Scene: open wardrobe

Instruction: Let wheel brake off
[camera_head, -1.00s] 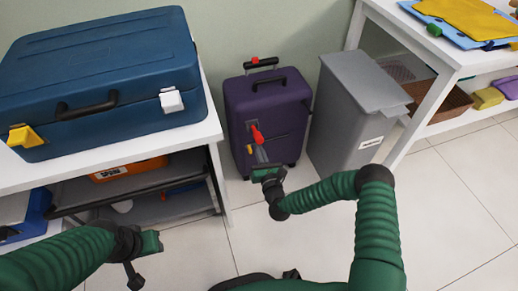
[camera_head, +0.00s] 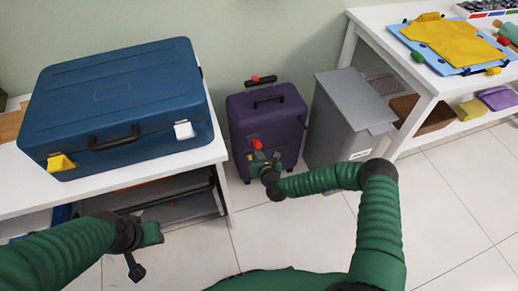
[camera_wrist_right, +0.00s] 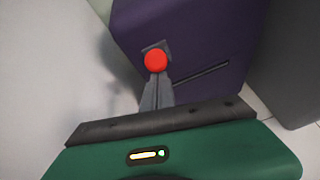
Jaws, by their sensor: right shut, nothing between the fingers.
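A purple suitcase (camera_head: 279,122) stands upright on wheels on the floor against the wall. On its front is a red knob (camera_head: 256,144) on a small plate, which also shows in the wrist view (camera_wrist_right: 155,60). My right gripper (camera_head: 257,157) is just below this knob in the head view. In the wrist view its fingers (camera_wrist_right: 156,80) are together and empty, with their tips at the knob's lower edge; I cannot tell whether they touch it. My left gripper (camera_head: 158,233) is low at the left, away from the suitcase, its fingers unclear.
A grey bin (camera_head: 345,115) stands close to the suitcase's right. A white table (camera_head: 185,162) with a blue case (camera_head: 120,105) is to the left. A white shelf unit (camera_head: 425,95) with folders and a brown basket (camera_head: 420,112) is to the right. Tiled floor in front is open.

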